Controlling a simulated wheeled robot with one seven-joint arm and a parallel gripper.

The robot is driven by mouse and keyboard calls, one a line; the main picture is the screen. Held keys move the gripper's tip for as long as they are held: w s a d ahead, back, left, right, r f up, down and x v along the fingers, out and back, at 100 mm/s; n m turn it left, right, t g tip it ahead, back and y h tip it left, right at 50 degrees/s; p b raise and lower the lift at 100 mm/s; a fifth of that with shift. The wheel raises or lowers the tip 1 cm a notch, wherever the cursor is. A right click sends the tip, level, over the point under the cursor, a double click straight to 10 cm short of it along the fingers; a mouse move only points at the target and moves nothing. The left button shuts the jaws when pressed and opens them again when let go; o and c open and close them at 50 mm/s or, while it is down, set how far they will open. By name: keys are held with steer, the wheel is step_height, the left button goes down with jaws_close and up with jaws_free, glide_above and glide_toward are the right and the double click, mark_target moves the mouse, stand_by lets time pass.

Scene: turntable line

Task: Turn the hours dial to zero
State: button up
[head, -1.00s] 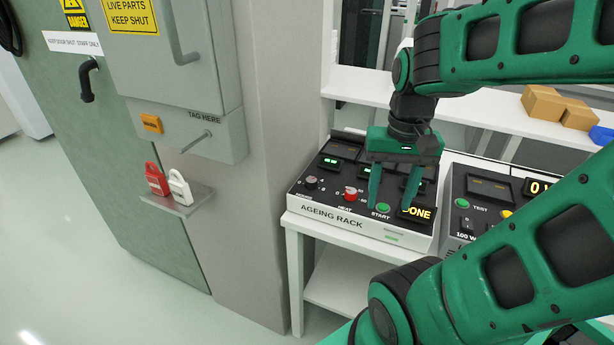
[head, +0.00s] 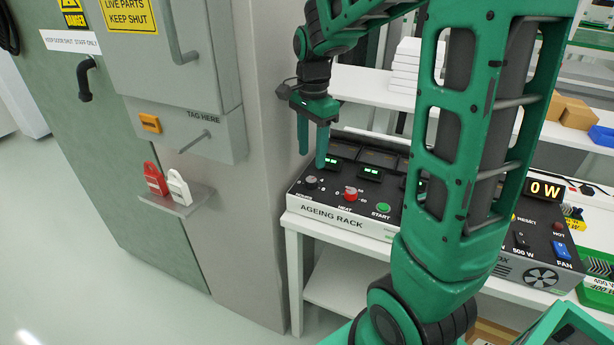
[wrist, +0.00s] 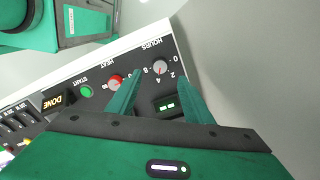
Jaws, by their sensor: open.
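The hours dial (head: 311,182) is a small dark grey knob at the left of the black top panel of the ageing rack (head: 300,204). In the wrist view the dial (wrist: 160,67) shows between my fingertips, with the numbers around it and the word HOURS beside it. Its pointer is too small to read surely. My gripper (head: 312,160) is open and empty, pointing down above the dial, apart from it. The wrist view shows its two green fingers (wrist: 159,77) spread to either side of the dial.
The red heat knob (head: 350,195) and the green start button (head: 383,208) lie to the right of the dial. Lit green displays (head: 371,171) sit behind. A grey wall pillar (head: 262,200) stands close on the left. A power box with a fan (head: 530,250) is at right.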

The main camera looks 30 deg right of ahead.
mark_target(311, 180)
step_height(311, 180, down, 8)
steer(key=shift+r, duration=0.1)
stand_by(0.4)
